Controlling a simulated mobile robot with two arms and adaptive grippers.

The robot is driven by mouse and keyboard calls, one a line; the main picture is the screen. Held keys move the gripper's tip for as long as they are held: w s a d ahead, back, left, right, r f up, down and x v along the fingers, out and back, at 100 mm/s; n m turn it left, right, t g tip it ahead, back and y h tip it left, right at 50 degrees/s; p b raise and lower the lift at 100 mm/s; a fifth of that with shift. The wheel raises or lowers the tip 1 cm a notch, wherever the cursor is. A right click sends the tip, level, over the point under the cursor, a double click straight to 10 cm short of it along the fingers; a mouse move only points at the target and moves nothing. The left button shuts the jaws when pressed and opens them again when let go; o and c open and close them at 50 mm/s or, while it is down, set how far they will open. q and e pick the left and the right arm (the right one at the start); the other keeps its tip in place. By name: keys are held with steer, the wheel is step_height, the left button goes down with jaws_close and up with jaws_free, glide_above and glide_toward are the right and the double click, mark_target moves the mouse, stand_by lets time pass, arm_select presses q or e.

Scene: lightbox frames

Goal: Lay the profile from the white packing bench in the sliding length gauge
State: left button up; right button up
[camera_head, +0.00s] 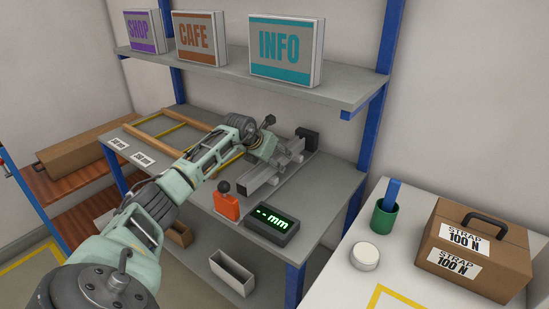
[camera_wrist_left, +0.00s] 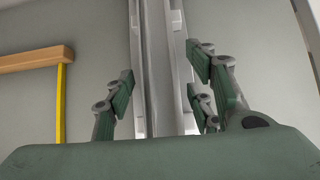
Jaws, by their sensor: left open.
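The sliding length gauge (camera_head: 262,186) lies on the grey workbench, with a long metal channel and a dark end block (camera_head: 308,138). My left gripper (camera_head: 282,153) is over the channel. In the left wrist view my left gripper (camera_wrist_left: 160,78) is open, with fingers on either side of a long silver bar (camera_wrist_left: 157,60) in the channel. I cannot tell whether this bar is the profile or part of the gauge, or whether the fingers touch it. The white packing bench (camera_head: 330,290) is at the right; no profile shows on its visible part. My right gripper is not in view.
A display (camera_head: 271,225) reading "-- mm" and a red block with a black knob (camera_head: 226,204) stand before the gauge. A wooden frame (camera_head: 160,128) lies left. A green cup (camera_head: 384,217), white round tub (camera_head: 365,256) and STRAP case (camera_head: 473,250) stand on the white bench.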

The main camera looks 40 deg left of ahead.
arm_select(q)
steer(key=shift+s+r, duration=0.1)
steer(key=shift+r, duration=0.1)
steer(key=shift+s+r, duration=0.25)
steer(key=shift+r, duration=0.05)
steer(key=b+v, duration=0.2)
steer(key=v, duration=0.8)
steer(key=shift+s, duration=0.1)
steer(key=shift+s+d+r, duration=0.15)
steer(key=shift+s+r, duration=0.05)
steer(key=shift+r, duration=0.2)
